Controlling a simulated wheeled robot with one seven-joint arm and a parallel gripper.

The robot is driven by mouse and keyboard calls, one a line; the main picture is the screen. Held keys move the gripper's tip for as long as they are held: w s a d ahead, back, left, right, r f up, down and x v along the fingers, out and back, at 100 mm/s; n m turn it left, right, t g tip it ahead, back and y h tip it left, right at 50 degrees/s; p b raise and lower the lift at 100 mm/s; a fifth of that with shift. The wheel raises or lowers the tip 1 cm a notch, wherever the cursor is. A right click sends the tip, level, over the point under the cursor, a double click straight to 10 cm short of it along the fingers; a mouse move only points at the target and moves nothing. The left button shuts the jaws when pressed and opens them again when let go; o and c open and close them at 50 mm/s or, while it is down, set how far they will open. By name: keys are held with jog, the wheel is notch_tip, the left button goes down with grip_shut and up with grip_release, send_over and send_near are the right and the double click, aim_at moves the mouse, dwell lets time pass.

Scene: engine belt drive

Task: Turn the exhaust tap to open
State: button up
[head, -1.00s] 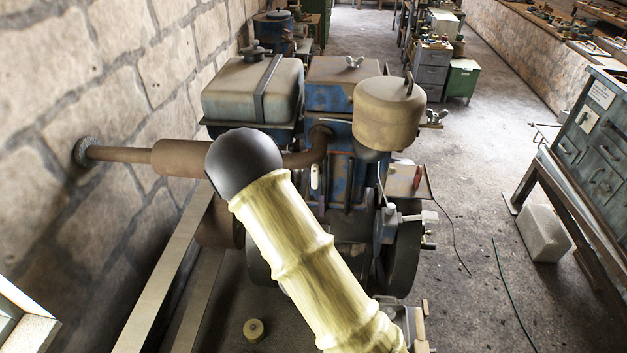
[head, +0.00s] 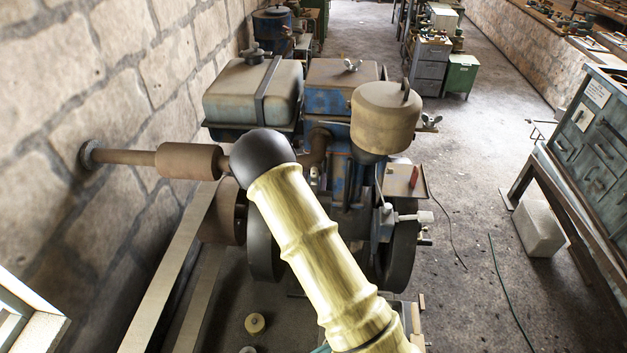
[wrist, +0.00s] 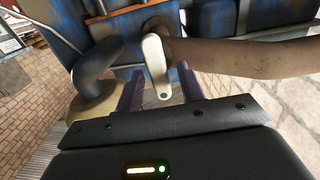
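The exhaust tap's cream lever (wrist: 155,65) is in the wrist view, its rounded free end with a small hole pointing toward my gripper. It sits beside the rusty exhaust pipe (wrist: 245,57) on the blue engine. My gripper (wrist: 160,90) has two purple fingers, set apart on either side of the lever. A gap shows on each side, so it does not look clamped. In the head view, a bit of the lever (head: 314,172) shows beside my arm's dark rounded end. My gripper is hidden there behind my arm.
The engine block (head: 342,87) has a tank (head: 235,92) at left and a tan canister (head: 385,115) at right. The muffler (head: 188,161) runs to the stone wall.

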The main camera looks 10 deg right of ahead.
grip_shut()
jog(key=shift+d+f+m+b, duration=0.15)
jog(key=shift+m+b, duration=0.25)
jog(key=shift+b, duration=0.45)
jog(key=m+b, duration=0.2)
jog(key=b, duration=0.3)
jog(key=shift+f+m+b, duration=0.2)
jog(key=shift+m+b, duration=0.2)
jog(key=m+b, duration=0.2)
jog(key=b, duration=0.1)
jog(key=m+b, duration=0.2)
jog(key=b, duration=0.2)
jog(key=m+b, duration=0.2)
jog(key=b, duration=0.2)
jog(key=shift+s+d+f, duration=0.1)
jog(key=shift+d+f, duration=0.05)
jog(key=shift+d, duration=0.1)
jog(key=m+b, duration=0.8)
jog(key=b, duration=0.7)
jog(key=shift+m, duration=0.3)
